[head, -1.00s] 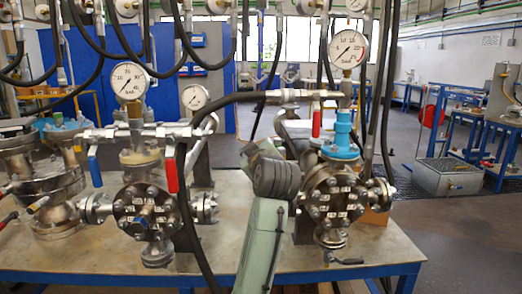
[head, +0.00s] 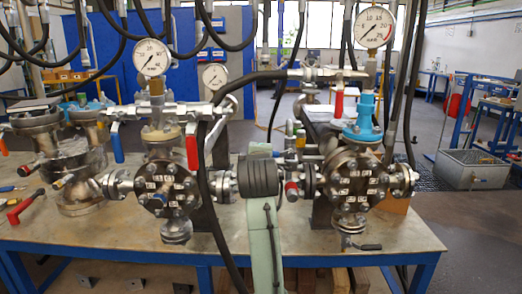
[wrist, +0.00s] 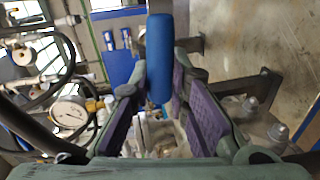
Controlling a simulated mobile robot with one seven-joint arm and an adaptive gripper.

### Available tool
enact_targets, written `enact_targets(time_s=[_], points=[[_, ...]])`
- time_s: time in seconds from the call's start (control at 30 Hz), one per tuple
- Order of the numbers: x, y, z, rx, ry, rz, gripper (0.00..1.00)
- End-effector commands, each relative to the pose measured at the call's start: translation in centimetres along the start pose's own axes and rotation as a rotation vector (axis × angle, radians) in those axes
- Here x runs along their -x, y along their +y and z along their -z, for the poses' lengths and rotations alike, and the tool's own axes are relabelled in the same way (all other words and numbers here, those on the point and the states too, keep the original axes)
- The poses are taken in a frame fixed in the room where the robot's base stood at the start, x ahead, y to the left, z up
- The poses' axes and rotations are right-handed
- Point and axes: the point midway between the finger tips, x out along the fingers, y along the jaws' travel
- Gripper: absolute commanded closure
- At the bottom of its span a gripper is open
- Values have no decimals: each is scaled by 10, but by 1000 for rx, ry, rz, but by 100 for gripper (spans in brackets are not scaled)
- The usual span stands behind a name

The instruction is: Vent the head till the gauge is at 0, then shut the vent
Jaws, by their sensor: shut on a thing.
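In the wrist view my gripper (wrist: 158,88) has its purple-padded fingers on either side of a blue handle (wrist: 160,40) and is shut on it. In the head view the fingers are hidden behind my own wrist, between the two vessels. The left vessel (head: 165,185) carries a dial gauge (head: 151,58), a hanging blue lever (head: 117,142) and a hanging red lever (head: 192,146). The right vessel (head: 352,178) has a blue fitting (head: 366,118), a gauge (head: 374,27) and a red lever (head: 339,102). The dials are too small to read surely.
Another flanged vessel (head: 68,160) stands at the left of the bench (head: 120,242). A smaller gauge (head: 215,76) is behind. Black hoses (head: 207,190) hang in front and above. A red-handled tool (head: 22,206) lies at the bench's left. A metal bin (head: 470,170) stands at right.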

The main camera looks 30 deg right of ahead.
Motion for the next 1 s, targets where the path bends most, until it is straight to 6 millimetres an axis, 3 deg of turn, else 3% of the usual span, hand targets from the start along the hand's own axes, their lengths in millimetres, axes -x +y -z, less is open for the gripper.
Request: enact_targets(time_s=[0.77, 0.8, 1.0], points=[[-2, -9, 0, 104, -21, 2, 100], [-2, -10, 0, 104, -21, 2, 83], [-2, -9, 0, 103, -20, 1, 70]])
